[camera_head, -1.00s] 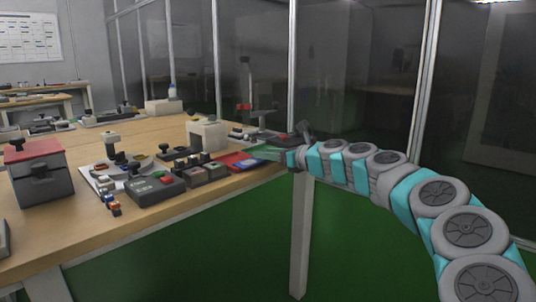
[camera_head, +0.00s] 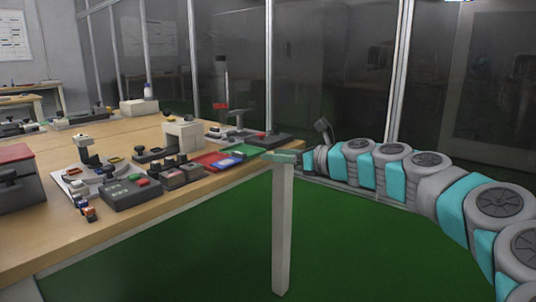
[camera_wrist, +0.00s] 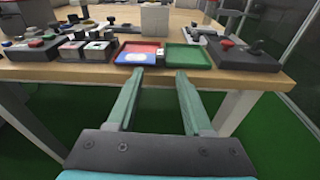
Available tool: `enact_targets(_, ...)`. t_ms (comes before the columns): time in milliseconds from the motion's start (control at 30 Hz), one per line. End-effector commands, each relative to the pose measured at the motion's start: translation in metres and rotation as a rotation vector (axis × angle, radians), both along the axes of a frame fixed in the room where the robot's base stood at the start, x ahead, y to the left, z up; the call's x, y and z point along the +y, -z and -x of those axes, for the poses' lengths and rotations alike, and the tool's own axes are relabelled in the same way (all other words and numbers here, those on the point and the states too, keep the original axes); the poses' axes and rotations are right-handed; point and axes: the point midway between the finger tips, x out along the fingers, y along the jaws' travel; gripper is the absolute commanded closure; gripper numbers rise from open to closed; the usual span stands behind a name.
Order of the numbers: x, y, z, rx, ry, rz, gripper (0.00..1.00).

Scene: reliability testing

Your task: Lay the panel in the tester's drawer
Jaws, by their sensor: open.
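A flat blue and white piece (camera_wrist: 136,57), possibly the panel, lies in a red tray (camera_wrist: 124,48) near the table's front edge. In the head view the blue piece (camera_head: 223,162) lies in the red tray (camera_head: 203,158). A green tray (camera_wrist: 187,57) sits just right of it and looks empty; it also shows in the head view (camera_head: 244,150). My gripper (camera_wrist: 159,75) is open and empty, its fingers pointing at the front edge before the two trays. In the head view my gripper (camera_head: 281,156) is near the table corner. I cannot tell which device holds the tester's drawer.
A dark box with a red lid (camera_head: 18,180) stands at left. A grey button box (camera_head: 130,191), small blocks and a white arch-shaped block (camera_head: 184,134) crowd the table. A table leg (camera_head: 283,230) stands below.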

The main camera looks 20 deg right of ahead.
Motion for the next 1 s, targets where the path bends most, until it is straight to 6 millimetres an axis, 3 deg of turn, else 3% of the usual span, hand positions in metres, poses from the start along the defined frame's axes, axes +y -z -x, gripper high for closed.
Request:
enact_targets(367, -0.001, -0.001, 0.005, -0.003, -0.003, 0.007, 0.49)
enact_targets(467, 0.018, -0.002, 0.015, -0.030, -0.052, 0.084, 0.49)
enact_targets(533, 0.049, 0.000, 0.032, -0.075, -0.135, 0.211, 0.49)
enact_targets(667, 0.128, 0.025, 0.098, -0.216, -0.409, 0.602, 0.49)
enact_targets(700, 0.150, 0.042, 0.124, -0.265, -0.519, 0.740, 0.49)
enact_targets(800, 0.179, 0.094, 0.191, -0.377, -0.805, 1.062, 0.49)
enact_targets(900, 0.178, 0.151, 0.258, -0.460, -1.115, 1.323, 0.49)
enact_targets(1000, 0.154, 0.201, 0.323, -0.510, -1.436, 1.495, 0.49)
